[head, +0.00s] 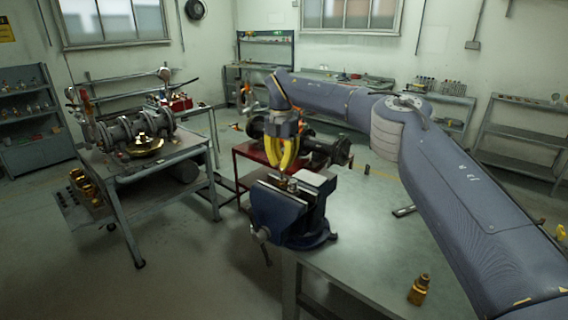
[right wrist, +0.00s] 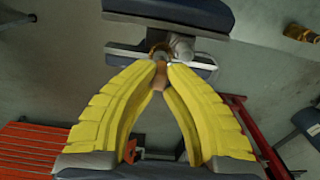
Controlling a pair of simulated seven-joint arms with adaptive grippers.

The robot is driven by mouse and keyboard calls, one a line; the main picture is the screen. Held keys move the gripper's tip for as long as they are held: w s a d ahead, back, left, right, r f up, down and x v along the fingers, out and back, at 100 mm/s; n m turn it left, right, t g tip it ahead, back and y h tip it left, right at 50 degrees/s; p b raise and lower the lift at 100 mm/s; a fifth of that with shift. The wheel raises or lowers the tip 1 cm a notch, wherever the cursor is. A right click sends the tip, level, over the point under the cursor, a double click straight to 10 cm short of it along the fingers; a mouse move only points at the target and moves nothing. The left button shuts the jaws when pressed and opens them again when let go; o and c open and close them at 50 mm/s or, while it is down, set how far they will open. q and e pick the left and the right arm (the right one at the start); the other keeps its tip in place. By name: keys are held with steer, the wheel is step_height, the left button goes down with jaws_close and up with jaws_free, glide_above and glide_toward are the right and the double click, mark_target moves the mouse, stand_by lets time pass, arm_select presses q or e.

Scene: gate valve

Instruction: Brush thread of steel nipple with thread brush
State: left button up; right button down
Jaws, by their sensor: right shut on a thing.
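The steel nipple (head: 292,184) stands in the jaws of the blue vise (head: 283,213). In the right wrist view the nipple (right wrist: 182,47) is a grey cylinder at the vise jaws. My right gripper (head: 284,174) is above the vise, pointing down, its yellow fingers shut on the thread brush. In the right wrist view a tan piece of the brush (right wrist: 158,82) shows between the fingers, and its far end lies close beside the nipple. I cannot tell whether they touch. Most of the brush is hidden by the fingers. My left gripper is not in view.
The vise sits at the corner of the green-grey workbench (head: 362,262). A brass fitting (head: 419,290) stands near the bench front. The middle of the bench is largely clear. A cart (head: 180,150) with a valve body stands to the left, and a red stand (head: 248,152) is behind the vise.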

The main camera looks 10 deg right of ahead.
steer(key=shift+w+a, duration=0.25)
steer(key=shift+a, duration=0.25)
steer(key=shift+a, duration=0.1)
steer(key=shift+r, duration=0.1)
steer(key=shift+r, duration=2.9)
